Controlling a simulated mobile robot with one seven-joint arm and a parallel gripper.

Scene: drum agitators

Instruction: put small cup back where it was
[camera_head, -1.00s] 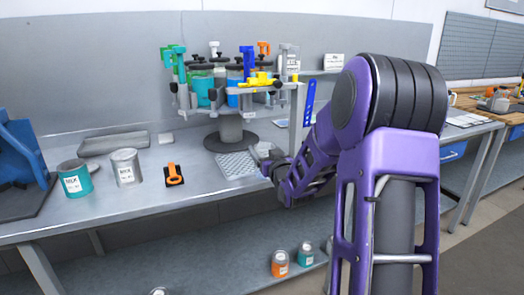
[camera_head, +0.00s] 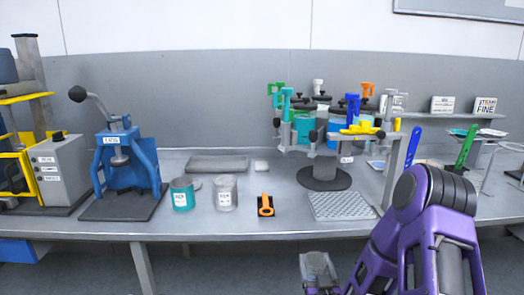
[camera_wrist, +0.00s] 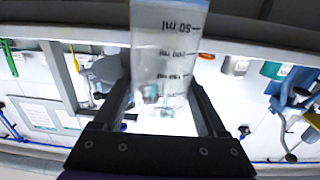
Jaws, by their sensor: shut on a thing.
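The small cup (camera_wrist: 165,50) is clear, with printed ml marks. In the wrist view it stands between the two dark fingers of my gripper (camera_wrist: 160,95), which is shut on it. In the head view the cup (camera_head: 318,266) shows at the bottom edge, in front of and lower in the picture than the bench's front edge, apart from the bench top. The fingers are mostly cut off there. I cannot tell what is inside the cup.
A grey perforated mat (camera_head: 342,206) lies on the bench before the drum agitator (camera_head: 324,178).

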